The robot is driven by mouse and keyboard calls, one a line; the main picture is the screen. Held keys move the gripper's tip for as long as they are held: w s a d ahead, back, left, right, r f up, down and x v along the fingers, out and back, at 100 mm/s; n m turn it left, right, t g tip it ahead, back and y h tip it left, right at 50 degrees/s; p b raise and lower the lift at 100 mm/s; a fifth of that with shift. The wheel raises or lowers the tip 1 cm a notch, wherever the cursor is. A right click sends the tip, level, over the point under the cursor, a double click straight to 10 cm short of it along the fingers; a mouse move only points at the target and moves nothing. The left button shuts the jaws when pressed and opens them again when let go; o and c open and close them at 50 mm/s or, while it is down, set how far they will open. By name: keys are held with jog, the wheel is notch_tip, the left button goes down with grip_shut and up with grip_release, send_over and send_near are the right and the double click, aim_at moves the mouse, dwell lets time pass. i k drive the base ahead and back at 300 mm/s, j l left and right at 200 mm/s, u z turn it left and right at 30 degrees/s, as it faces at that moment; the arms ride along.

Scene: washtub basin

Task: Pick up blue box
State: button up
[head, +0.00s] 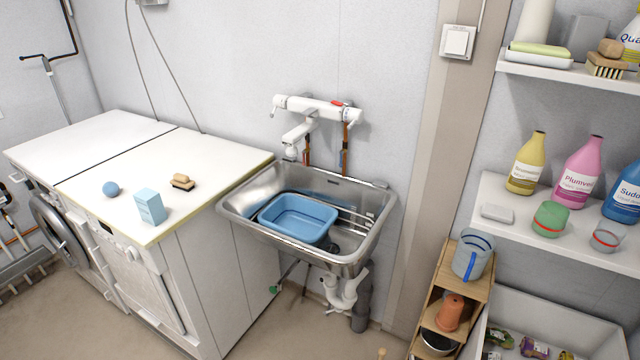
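A light blue box (150,207) stands upright on the white counter top (195,155) over the washing machines, close to its front edge. Faint printing shows on its front face. A blue ball (110,189) lies to its left, apart from it. A wooden brush (182,182) lies behind it to the right, also apart. My gripper is not in view.
A steel sink (370,240) with a blue tub (298,217) in it stands right of the counter, below a white tap (318,108). Shelves with bottles (578,172) and a wooden rack (470,290) are on the right. Floor in front is clear.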

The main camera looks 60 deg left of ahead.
aim_at(149, 203)
jog(key=u, duration=3)
jog(key=i+u, duration=0.15)
jog(key=u, duration=0.15)
jog(key=i+l, duration=0.1)
jog(key=i, duration=0.45)
jog(key=i+l+u, duration=0.1)
jog(key=i, duration=0.45)
jog(key=i+l+u, duration=0.1)
jog(key=i, duration=0.4)
jog(key=i+l, duration=0.25)
jog(key=i, duration=0.3)
